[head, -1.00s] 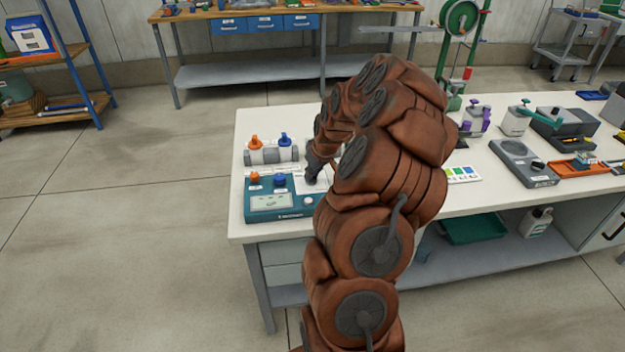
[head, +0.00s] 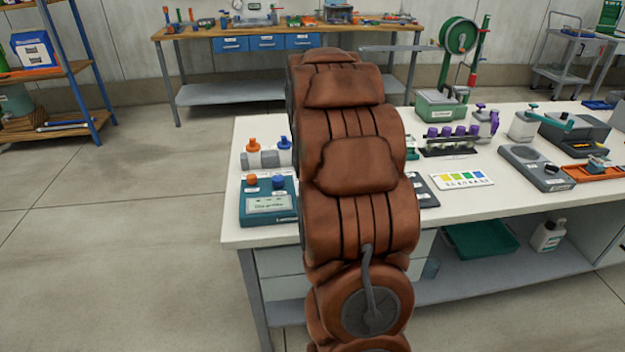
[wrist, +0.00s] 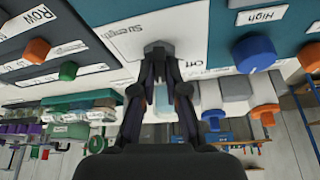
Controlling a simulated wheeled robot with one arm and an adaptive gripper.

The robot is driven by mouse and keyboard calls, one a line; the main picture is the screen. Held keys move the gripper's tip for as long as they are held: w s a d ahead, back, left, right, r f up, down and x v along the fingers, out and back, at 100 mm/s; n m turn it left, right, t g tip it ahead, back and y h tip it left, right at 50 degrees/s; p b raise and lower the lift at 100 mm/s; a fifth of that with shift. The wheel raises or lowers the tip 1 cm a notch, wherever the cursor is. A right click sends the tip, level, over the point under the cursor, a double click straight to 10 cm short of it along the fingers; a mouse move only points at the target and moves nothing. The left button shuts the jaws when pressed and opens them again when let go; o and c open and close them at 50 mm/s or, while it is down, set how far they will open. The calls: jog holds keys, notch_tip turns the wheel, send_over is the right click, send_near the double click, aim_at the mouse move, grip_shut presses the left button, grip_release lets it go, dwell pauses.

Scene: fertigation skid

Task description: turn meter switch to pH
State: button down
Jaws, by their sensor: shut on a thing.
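The teal meter (head: 268,203) sits at the left front of the white bench, with a small lit display (head: 270,204) too blurred to read. It bears an orange knob (head: 251,181) and a blue knob (head: 278,181). In the head view my arm hides my gripper and the meter's right part. I cannot tell which way the grey knob points.
A color chart (head: 461,180) and a rack of purple-capped vials (head: 450,140) are to the right. In the wrist view a grey panel with orange and green knobs (wrist: 68,71) lies to the left.

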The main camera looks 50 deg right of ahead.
jog(key=shift+r, duration=0.1)
dwell(0.5)
jog(key=c, duration=1.2)
grip_release()
jog(key=v, duration=1.1)
jog(key=shift+a+r, duration=0.15)
jog(key=shift+r, duration=0.2)
jog(key=shift+s, duration=0.1)
